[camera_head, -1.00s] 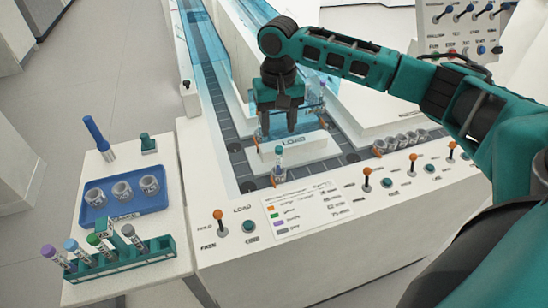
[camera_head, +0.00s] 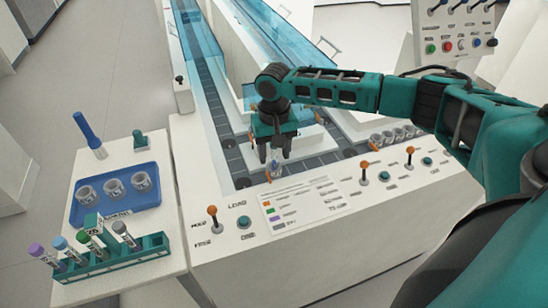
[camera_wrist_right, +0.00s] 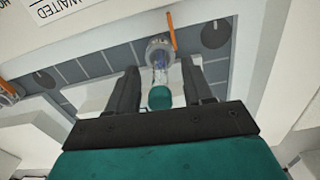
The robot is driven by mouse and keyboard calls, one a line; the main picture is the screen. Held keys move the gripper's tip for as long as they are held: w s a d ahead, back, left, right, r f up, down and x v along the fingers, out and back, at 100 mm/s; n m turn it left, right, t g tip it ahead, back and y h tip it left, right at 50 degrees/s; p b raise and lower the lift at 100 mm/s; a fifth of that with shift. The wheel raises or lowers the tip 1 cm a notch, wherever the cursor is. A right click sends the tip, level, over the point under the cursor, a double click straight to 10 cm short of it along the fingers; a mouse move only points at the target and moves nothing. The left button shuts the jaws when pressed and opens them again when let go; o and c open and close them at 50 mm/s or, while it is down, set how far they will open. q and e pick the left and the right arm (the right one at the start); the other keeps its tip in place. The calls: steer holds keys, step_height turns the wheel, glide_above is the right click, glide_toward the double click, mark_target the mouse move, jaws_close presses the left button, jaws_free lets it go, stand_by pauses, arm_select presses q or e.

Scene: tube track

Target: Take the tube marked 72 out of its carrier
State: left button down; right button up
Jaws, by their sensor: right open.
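A clear tube with a teal cap (camera_wrist_right: 159,97) stands in a round grey carrier (camera_wrist_right: 160,48) on the dark track. Its marking is not readable. My right gripper (camera_wrist_right: 161,68) is open, with one finger on each side of the tube and gaps visible between them. In the head view my right gripper (camera_head: 275,157) points down over the track near the console's front edge. There it hides most of the tube, and only the lower part with the carrier (camera_head: 276,170) shows. My left gripper is not in view.
A green rack (camera_head: 112,261) with several capped tubes stands on the side table at lower left. Behind it a blue tray (camera_head: 115,205) holds three empty-looking carriers. Orange-knobbed levers (camera_head: 213,220) stand along the console front. More carriers (camera_head: 395,135) queue at right.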

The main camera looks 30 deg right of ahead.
steer(key=c, duration=0.9)
steer(key=shift+r, duration=0.1)
step_height(320, 180, up, 20)
steer(key=p, duration=0.3)
steer(key=shift+a, duration=0.1)
